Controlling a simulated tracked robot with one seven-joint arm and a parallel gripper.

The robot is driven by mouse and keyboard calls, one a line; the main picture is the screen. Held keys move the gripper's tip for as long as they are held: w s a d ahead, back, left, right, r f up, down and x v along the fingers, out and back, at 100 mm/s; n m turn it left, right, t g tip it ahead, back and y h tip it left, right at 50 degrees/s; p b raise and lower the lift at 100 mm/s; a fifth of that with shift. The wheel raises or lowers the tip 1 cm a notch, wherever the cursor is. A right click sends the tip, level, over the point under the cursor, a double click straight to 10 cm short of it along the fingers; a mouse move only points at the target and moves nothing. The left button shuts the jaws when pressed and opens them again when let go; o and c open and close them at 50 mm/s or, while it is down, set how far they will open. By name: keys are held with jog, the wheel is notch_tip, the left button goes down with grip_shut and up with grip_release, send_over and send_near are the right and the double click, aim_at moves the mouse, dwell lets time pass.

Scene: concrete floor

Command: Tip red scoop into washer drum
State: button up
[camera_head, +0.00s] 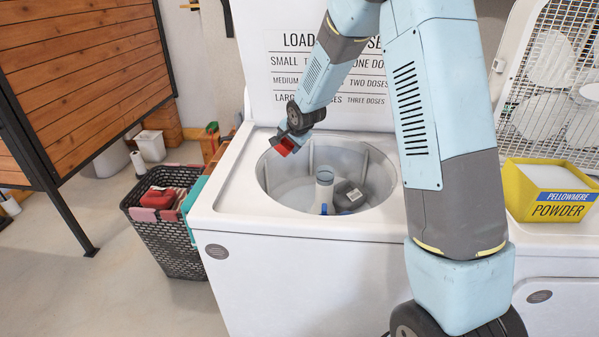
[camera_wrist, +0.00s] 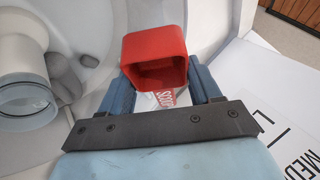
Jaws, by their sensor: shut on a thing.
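The red scoop (camera_head: 284,145) is held by my gripper (camera_head: 291,134) over the back left rim of the washer drum (camera_head: 285,198). In the wrist view the red scoop (camera_wrist: 155,55) sits between the two blue fingers of my gripper (camera_wrist: 160,85), which are shut on it. Its open mouth faces the wrist camera; the part of the inside that shows looks empty. The washer (camera_head: 290,228) is an open white top-loader. A pale agitator column (camera_head: 323,188) stands in the drum, with a dark grey item (camera_head: 348,196) beside it.
A yellow powder box (camera_head: 550,190) stands to the right, on the neighbouring machine. A dark basket (camera_head: 170,250) with laundry stands left of the washer. The raised lid (camera_head: 330,70) with dosing text is behind the drum. My arm hides part of the right side.

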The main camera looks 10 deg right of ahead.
jog(key=w+a+n+g+h+b, duration=0.1)
jog(key=w+a+g+h+b, duration=0.2)
jog(key=a+h+b, duration=0.1)
jog(key=shift+w+a+g+h, duration=0.2)
jog(key=shift+a+g+h, duration=0.2)
jog(key=shift+a+h, duration=0.15)
dwell(0.8)
jog(key=shift+n, duration=0.3)
